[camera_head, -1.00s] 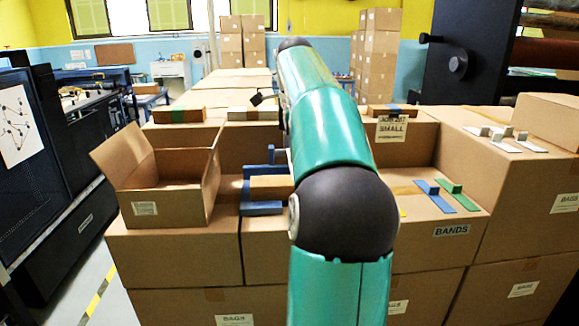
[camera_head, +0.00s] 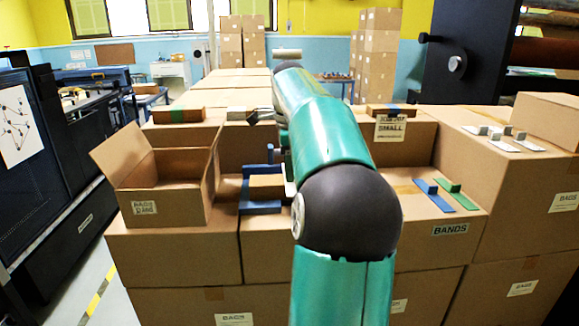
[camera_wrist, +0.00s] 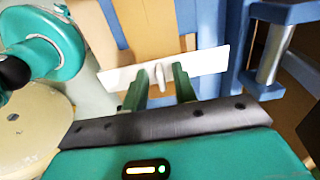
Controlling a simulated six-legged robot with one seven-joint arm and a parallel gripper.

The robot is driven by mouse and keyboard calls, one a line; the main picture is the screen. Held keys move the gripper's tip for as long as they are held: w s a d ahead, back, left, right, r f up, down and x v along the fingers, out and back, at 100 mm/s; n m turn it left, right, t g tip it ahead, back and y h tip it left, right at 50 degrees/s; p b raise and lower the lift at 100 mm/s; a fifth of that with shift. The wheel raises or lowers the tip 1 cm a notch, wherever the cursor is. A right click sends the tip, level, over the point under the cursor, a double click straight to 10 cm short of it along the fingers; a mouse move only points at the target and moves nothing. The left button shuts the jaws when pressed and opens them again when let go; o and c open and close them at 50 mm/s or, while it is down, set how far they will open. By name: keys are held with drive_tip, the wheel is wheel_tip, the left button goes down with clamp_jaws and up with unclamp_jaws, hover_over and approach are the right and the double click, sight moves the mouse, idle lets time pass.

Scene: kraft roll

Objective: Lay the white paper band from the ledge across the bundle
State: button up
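The white paper band (camera_wrist: 205,63) shows in the wrist view as a flat strip with a small upright tab at its middle. My gripper (camera_wrist: 161,76) has its green fingers on either side of that tab and appears shut on it. The band lies crosswise in front of the brown bundle (camera_wrist: 142,14) and the blue cradle (camera_wrist: 208,25). I cannot tell whether it touches the bundle. In the head view, the bundle (camera_head: 267,185) sits in the blue cradle (camera_head: 262,207), and my arm hides the gripper and most of the band.
The BANDS ledge (camera_head: 400,184) at right holds a blue band (camera_head: 434,196) and a green band (camera_head: 458,195). An open carton (camera_head: 165,190) stands left of the cradle. Several white pieces lie on the right box (camera_head: 450,148). Boxes rise behind the cradle.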

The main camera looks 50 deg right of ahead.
wheel_tip(320, 180, up, 8)
idle(0.7)
drive_tip(key=shift+f, duration=0.1)
idle(0.5)
